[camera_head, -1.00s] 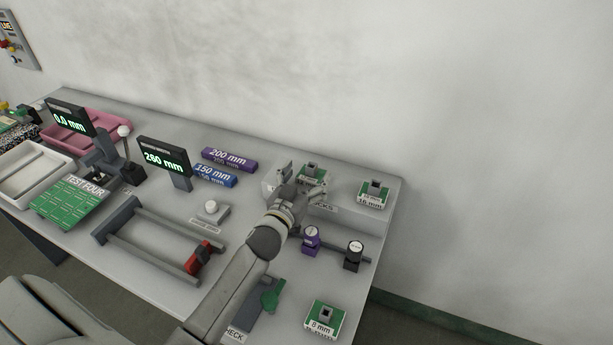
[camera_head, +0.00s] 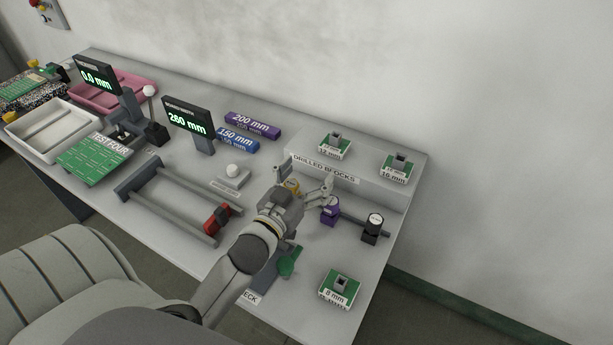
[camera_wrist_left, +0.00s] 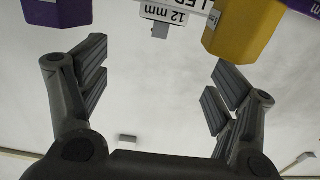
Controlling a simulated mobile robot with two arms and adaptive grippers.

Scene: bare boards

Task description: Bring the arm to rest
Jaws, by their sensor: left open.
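My left arm reaches in from the bottom of the head view. Its left gripper (camera_head: 306,178) is open and empty, with its two fingers spread in front of the raised shelf marked DRILLED BLOCKS (camera_head: 366,188). In the left wrist view the fingers (camera_wrist_left: 158,75) are wide apart with nothing held. A yellow gauge (camera_wrist_left: 240,28) and a purple gauge (camera_wrist_left: 58,10) are at that view's top edge, beyond the fingers. My right gripper is in neither view.
Green drilled blocks stand on the shelf, including a 16 mm one (camera_head: 397,169); an 8 mm block (camera_head: 338,290) sits at the front right. A grey frame with a red clamp (camera_head: 217,217) lies left.

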